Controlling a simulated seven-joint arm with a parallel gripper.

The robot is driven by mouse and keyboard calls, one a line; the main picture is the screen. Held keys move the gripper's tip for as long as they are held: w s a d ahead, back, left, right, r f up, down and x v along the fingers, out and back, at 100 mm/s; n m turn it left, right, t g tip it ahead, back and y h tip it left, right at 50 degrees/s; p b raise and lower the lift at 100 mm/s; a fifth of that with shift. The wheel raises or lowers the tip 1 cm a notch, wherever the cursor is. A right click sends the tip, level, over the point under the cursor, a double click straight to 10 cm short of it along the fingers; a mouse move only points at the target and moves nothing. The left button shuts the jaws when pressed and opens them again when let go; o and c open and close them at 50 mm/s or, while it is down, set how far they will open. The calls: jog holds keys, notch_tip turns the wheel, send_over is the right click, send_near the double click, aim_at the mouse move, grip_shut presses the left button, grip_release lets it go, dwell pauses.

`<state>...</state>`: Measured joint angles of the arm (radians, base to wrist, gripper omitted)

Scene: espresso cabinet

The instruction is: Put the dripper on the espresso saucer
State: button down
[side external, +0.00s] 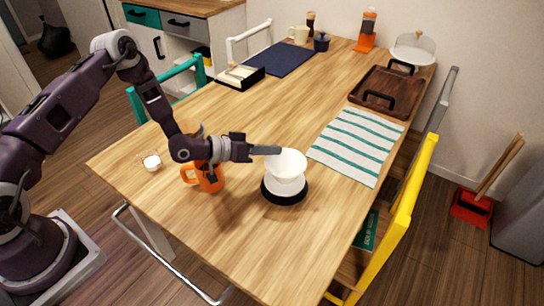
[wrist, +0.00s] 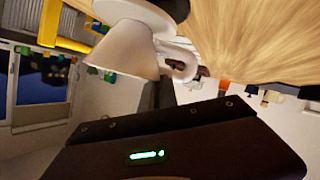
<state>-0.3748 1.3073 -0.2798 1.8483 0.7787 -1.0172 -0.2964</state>
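The white dripper (side external: 287,163) is upright over a round black saucer (side external: 300,197) near the middle front of the table. In the side view its lower flange appears to meet the saucer; I cannot tell whether it rests fully on it. The dripper also shows in the wrist view (wrist: 128,48), with its cone and looped handle visible. My gripper (side external: 268,150) reaches in from the left, level with the dripper's upper part, its tip at or beside the rim. The fingers overlap in the side view and do not show clearly in the wrist view, so their opening and any grip are unclear.
An orange mug (side external: 211,184) stands under my wrist, left of the dripper. A small white-filled vessel (side external: 152,162) is farther left. A striped cloth (side external: 357,145) and wooden tray (side external: 388,92) lie to the right. The wood behind the dripper is clear.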

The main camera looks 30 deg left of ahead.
jog(key=shift+f, duration=0.7)
jog(key=shift+f, duration=0.1)
jog(key=c, duration=1.6)
grip_release()
jog(key=shift+c, duration=0.2)
